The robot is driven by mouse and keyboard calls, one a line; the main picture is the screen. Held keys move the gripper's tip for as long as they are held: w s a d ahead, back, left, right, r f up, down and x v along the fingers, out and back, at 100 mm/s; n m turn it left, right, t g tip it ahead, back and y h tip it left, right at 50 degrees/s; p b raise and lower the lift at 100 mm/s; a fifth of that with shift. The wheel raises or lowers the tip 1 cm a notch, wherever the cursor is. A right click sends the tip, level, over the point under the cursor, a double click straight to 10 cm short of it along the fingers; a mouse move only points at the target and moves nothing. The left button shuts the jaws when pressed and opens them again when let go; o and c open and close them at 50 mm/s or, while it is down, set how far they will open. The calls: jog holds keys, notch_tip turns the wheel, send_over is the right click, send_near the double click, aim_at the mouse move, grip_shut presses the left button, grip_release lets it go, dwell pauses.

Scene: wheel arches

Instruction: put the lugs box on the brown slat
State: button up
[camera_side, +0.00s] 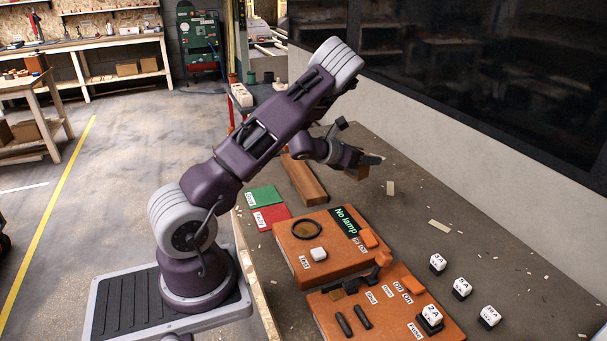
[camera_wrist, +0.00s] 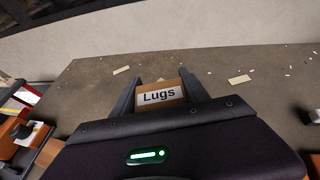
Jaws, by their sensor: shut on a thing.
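The lugs box (camera_wrist: 160,96) is a small brown cardboard box with a white "Lugs" label. In the wrist view it sits between the two fingers of my gripper (camera_wrist: 158,88), which is shut on it. In the side view the box (camera_side: 355,173) shows partly behind my gripper (camera_side: 362,160), to the right of the brown slat. The brown slat (camera_side: 304,181) is a long wooden bar lying on the table, with nothing seen on it. Its far end is partly covered by my arm. I cannot tell the box's exact height above the table.
Left of the slat lie a green card (camera_side: 265,198) and a red card (camera_side: 271,217). Nearer stand an orange "No lamp" panel (camera_side: 325,262) and a second orange panel (camera_side: 385,322). Several white fuse blocks (camera_side: 462,284) stand at right.

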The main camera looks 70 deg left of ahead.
jog(key=s+a+r+n+y, duration=0.1)
jog(key=s+a+y, duration=0.1)
jog(key=s+a, duration=0.75)
send_over(318, 183)
jog(key=shift+n, duration=0.3)
notch_tip(318, 183, down, 10)
jog(key=shift+r, duration=0.25)
jog(key=o, duration=1.5)
jog(key=shift+f, duration=0.1)
jog(key=shift+c, duration=0.2)
